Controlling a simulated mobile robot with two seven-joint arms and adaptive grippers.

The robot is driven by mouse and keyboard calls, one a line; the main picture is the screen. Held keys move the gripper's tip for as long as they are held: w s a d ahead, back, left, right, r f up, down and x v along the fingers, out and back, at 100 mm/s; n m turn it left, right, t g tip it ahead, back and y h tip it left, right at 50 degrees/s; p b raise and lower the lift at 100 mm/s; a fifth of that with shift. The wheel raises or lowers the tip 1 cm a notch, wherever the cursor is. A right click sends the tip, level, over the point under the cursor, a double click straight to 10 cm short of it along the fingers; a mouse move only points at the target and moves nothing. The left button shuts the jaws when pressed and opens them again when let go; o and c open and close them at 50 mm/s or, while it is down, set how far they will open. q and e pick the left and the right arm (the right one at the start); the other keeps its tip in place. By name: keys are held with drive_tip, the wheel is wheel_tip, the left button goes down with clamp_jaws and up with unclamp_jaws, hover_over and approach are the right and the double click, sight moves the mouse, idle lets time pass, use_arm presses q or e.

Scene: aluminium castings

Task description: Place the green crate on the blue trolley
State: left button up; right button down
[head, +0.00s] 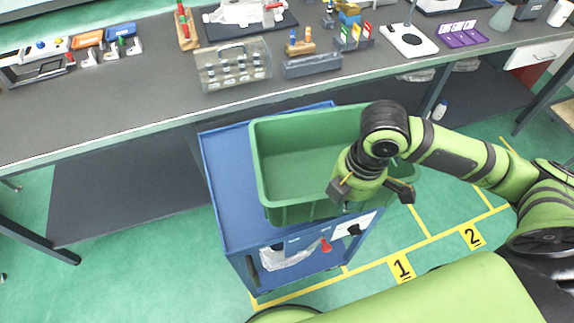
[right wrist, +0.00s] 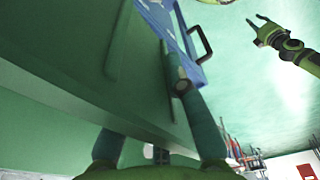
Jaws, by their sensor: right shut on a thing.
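The green crate (head: 295,170) is an empty open box over the blue trolley (head: 226,190), covering much of its top and reaching toward its right side. A blue strip of top is bare at the left. I cannot tell whether the crate's base touches the trolley. My right gripper (head: 372,192) is shut on the crate's near right side; the arm hides that corner. In the right wrist view the crate wall (right wrist: 85,75) fills the left, with the trolley (right wrist: 184,38) beyond. My left gripper (right wrist: 257,24) shows there, open and empty, apart from the crate.
A grey workbench (head: 120,108) runs behind the trolley, carrying a clear case (head: 233,66), a purple tray (head: 462,35) and tools. A red-handled item and clear bag hang on the trolley's front. Yellow floor lines mark bays 1 and 2; floor left of the trolley is clear.

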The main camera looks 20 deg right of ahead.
sight(306, 180)
drive_tip(key=shift+s+d+r+n, duration=0.15)
drive_tip(key=shift+s+r+n, duration=0.1)
drive_tip(key=shift+n, duration=0.55)
drive_tip(key=w+a+f, duration=0.1)
drive_tip(key=w+f, duration=0.1)
drive_tip(key=w, duration=0.1)
drive_tip(key=w+a+f+p, duration=0.1)
drive_tip(key=w+f, duration=0.1)
drive_tip(key=w, duration=0.2)
drive_tip(key=w+a+f+p, duration=0.1)
drive_tip(key=w+a+f, duration=0.1)
drive_tip(key=w, duration=0.1)
drive_tip(key=shift+w+f, duration=0.25)
drive_tip(key=shift+w, duration=0.05)
drive_tip(key=shift+w+f, duration=0.1)
drive_tip(key=shift+f, duration=0.05)
wheel_tip(306, 180, down, 3)
drive_tip(key=shift+f+p, duration=0.1)
drive_tip(key=shift+p, duration=0.35)
drive_tip(key=shift+f, duration=0.4)
drive_tip(key=shift+f, duration=0.1)
